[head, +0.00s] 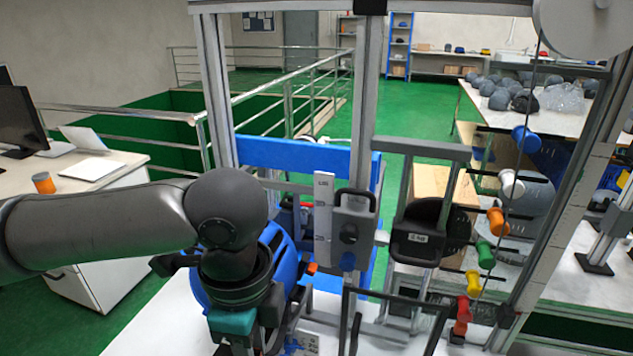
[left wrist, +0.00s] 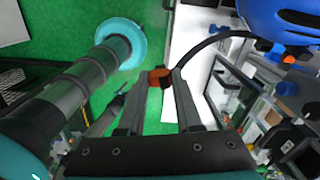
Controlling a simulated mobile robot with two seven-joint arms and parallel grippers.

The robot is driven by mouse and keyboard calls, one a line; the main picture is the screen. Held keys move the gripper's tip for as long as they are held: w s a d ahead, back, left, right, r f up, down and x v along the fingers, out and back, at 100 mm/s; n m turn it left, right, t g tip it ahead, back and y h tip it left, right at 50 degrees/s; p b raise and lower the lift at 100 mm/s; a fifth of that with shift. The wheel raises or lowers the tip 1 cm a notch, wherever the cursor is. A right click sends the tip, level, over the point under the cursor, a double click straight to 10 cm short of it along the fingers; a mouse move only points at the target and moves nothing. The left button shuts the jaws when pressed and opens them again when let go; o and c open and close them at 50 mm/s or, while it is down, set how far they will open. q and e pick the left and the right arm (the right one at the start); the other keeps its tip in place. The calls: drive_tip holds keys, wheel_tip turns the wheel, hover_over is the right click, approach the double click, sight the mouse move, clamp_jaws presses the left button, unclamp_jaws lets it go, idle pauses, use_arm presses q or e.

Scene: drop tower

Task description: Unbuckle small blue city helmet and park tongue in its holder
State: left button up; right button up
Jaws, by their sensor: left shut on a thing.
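The blue helmet (head: 283,253) sits at the tower in the head view, largely hidden behind my left arm. Its lower edge also shows at the top right of the left wrist view (left wrist: 285,14). My left gripper (left wrist: 162,79) is shut on a small orange-and-black buckle piece (left wrist: 155,77), apparently the tongue. A black strap (left wrist: 206,43) curves from this piece to the helmet. Another orange piece (left wrist: 290,58) shows at the helmet's edge; it shows in the head view too (head: 311,268). I cannot make out the tongue holder. My right gripper is not in view.
The tower's metal posts (head: 362,100) and a grey carriage (head: 420,235) stand right of my left arm. Colored knobs (head: 486,254) line the right side. A desk (head: 100,172) is at left. Green floor shows below my left gripper in its wrist view.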

use_arm(q)
drive_tip(key=w+a+f+n+b, duration=0.1)
drive_tip(key=w+a+n+b, duration=0.3)
drive_tip(key=n, duration=1.5)
drive_tip(key=w+a, duration=0.2)
drive_tip(key=a, duration=0.1)
drive_tip(key=shift+w+a+b, duration=0.15)
drive_tip(key=shift+a+b, duration=0.1)
drive_tip(key=shift+b, duration=0.05)
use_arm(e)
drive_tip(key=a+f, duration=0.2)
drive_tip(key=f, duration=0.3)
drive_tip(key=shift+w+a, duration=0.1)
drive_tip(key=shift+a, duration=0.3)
use_arm(q)
drive_tip(key=shift+w, duration=0.1)
